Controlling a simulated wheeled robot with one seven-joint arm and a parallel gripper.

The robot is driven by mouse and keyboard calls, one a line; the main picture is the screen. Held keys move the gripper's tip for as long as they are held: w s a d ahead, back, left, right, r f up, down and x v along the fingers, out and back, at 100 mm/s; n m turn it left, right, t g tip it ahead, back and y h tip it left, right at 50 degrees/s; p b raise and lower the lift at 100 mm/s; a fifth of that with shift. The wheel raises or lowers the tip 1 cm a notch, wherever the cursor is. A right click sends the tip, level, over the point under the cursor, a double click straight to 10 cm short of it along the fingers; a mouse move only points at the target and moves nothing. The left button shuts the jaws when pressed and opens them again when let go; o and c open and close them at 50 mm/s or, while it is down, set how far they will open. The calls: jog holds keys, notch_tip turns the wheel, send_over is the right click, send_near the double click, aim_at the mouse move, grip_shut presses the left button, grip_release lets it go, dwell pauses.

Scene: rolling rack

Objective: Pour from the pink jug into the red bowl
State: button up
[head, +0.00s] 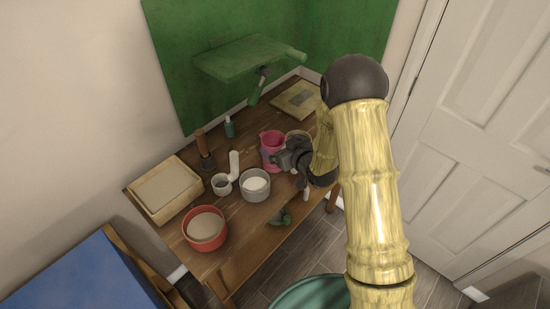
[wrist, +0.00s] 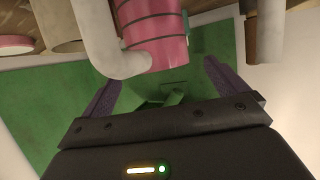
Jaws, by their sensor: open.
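The pink jug (head: 270,138) stands upright on the wooden table. It also shows in the wrist view (wrist: 157,32), banded with dark stripes, ahead of my open fingers and roughly centred between them. My gripper (head: 283,161) is beside the jug at its near right side and hides part of it in the head view. In the wrist view my gripper (wrist: 163,85) has its two purple fingers spread apart with nothing held. The red bowl (head: 205,244) stands at the table's near left, with a brownish surface inside. The jug's contents are hidden.
A grey bowl (head: 255,197) with white contents, a white mug (head: 221,188) and a white bent pipe (head: 234,163) stand between jug and red bowl. A wooden tray (head: 163,212), dark tool (head: 205,155) and green bottle (head: 229,128) are farther back. A green shelf (head: 243,58) overhangs.

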aim_at(277, 143)
jog(key=p+x, duration=0.1)
jog(key=x, duration=0.2)
jog(key=shift+w+a+f, duration=0.1)
jog(key=shift+w+f, duration=0.05)
jog(key=shift+f, duration=0.05)
dwell(0.3)
jog(key=c, duration=1.6)
jog(key=shift+r, duration=0.1)
jog(key=shift+c, duration=0.2)
notch_tip(277, 143, up, 10)
jog(key=b, duration=0.2)
jog(key=o, duration=1)
jog(key=c, duration=0.8)
